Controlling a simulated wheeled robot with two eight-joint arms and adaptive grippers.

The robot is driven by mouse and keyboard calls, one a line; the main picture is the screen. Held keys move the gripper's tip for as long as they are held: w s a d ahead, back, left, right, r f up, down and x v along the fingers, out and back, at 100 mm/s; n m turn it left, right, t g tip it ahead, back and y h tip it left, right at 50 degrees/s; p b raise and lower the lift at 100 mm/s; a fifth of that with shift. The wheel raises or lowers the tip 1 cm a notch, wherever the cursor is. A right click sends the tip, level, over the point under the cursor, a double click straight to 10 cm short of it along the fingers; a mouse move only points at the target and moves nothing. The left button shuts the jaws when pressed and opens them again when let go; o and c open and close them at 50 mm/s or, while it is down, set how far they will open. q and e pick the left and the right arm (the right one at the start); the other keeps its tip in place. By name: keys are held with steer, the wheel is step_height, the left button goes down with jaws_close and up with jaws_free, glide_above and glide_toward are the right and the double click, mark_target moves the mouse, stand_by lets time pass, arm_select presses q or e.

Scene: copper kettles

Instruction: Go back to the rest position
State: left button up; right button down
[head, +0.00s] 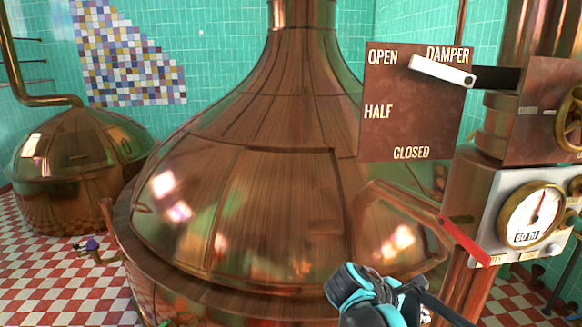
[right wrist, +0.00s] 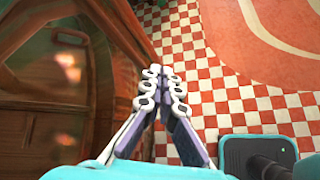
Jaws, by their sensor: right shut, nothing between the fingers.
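My right gripper (head: 362,292) is low in the head view, in front of the big copper kettle (head: 245,190). Its fingers are hard to make out there. In the right wrist view the fingers of this gripper (right wrist: 161,85) are together and empty, above the checkered floor (right wrist: 215,100) and beside a copper surface (right wrist: 60,75). The damper lever (head: 440,71) has a white handle that points left and slightly up toward the word OPEN on the brown plate (head: 415,115). It is well above my right gripper and apart from it. My left gripper is not in view.
A gauge panel (head: 530,220) with a red lever (head: 466,241) stands to the right of my right gripper. A smaller copper kettle (head: 80,165) stands at the left. A small purple item (head: 92,244) is near the floor there. Open floor shows in the right wrist view.

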arm_select(q)
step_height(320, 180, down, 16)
steer(key=b, duration=1.3)
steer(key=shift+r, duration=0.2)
arm_select(e)
steer(key=s+a+f+m+t+y, duration=0.1)
steer(key=s+a+f+m+y, duration=0.2)
steer(key=f, duration=0.5)
steer(key=s+a+f+m+t+y, duration=0.2)
steer(key=s+a+f+m+y, duration=0.1)
steer(key=f, duration=0.6)
steer(key=s+a+f+m+t+y, duration=0.1)
steer(key=s+a+f+m+y, duration=0.3)
steer(key=f+m, duration=0.4)
steer(key=shift+s+a+f+m, duration=0.3)
steer(key=shift+s+a+f, duration=0.35)
steer(key=shift+a, duration=0.4)
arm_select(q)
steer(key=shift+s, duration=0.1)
arm_select(e)
steer(key=shift+r, duration=0.1)
